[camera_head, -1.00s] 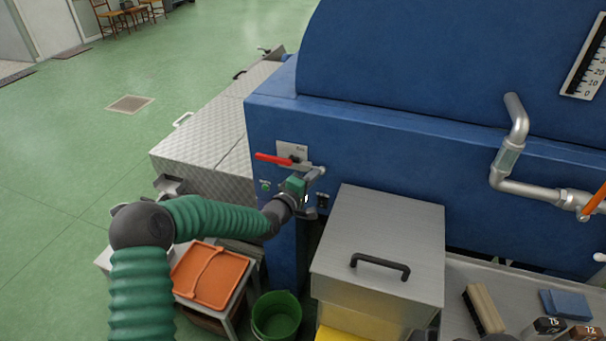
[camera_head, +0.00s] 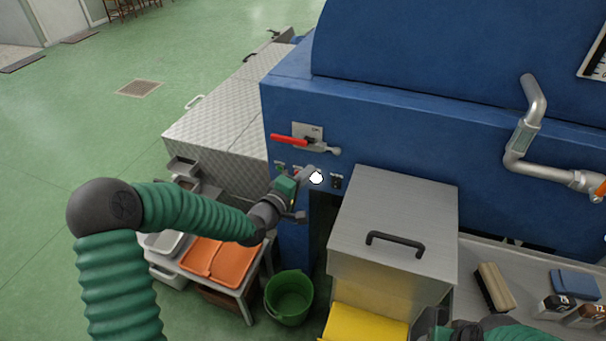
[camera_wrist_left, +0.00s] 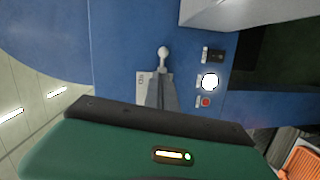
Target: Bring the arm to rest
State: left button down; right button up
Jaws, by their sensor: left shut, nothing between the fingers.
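My left arm comes in from the left in the head view. Its gripper (camera_head: 310,172) is shut and empty, in front of the blue machine's (camera_head: 400,125) control panel. It is below the red-handled lever (camera_head: 288,139) and overlaps the row of buttons in the picture. A round white lamp (camera_head: 316,177) glows beside the fingertips. In the left wrist view the shut grey fingers (camera_wrist_left: 160,84) point at the panel, just under the lever's pale end knob (camera_wrist_left: 163,55). Contact cannot be told. Only a dark and green part of my right arm shows at the bottom edge.
A steel box with a black handle (camera_head: 397,240) stands right of the gripper. Green floor (camera_head: 90,135) is free on the left.

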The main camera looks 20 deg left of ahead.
pick_arm(q)
jog(key=s+d+f+m+g+y+p, duration=0.1)
jog(key=s+f+m+g+p, duration=0.1)
jog(key=s+f+m+g, duration=0.3)
jog(key=s+f+m+g+y+p, duration=0.1)
jog(key=s+m+g+p, duration=0.15)
jog(key=s, duration=0.45)
jog(key=s+a+r+m+g+y+p, duration=0.1)
jog(key=s+m+g, duration=0.2)
jog(key=s, duration=0.7)
jog(key=s+a+r+m+g, duration=0.1)
jog(key=s+m+g, duration=0.2)
jog(key=s, duration=0.6)
jog(key=shift+s+a+r+y+p, duration=0.25)
jog(key=shift+s+a+y+p, duration=0.1)
jog(key=shift+a+y, duration=0.05)
pick_arm(e)
notch_tip(320, 180, up, 6)
jog(key=a, duration=0.1)
jog(key=shift+a+r, duration=0.25)
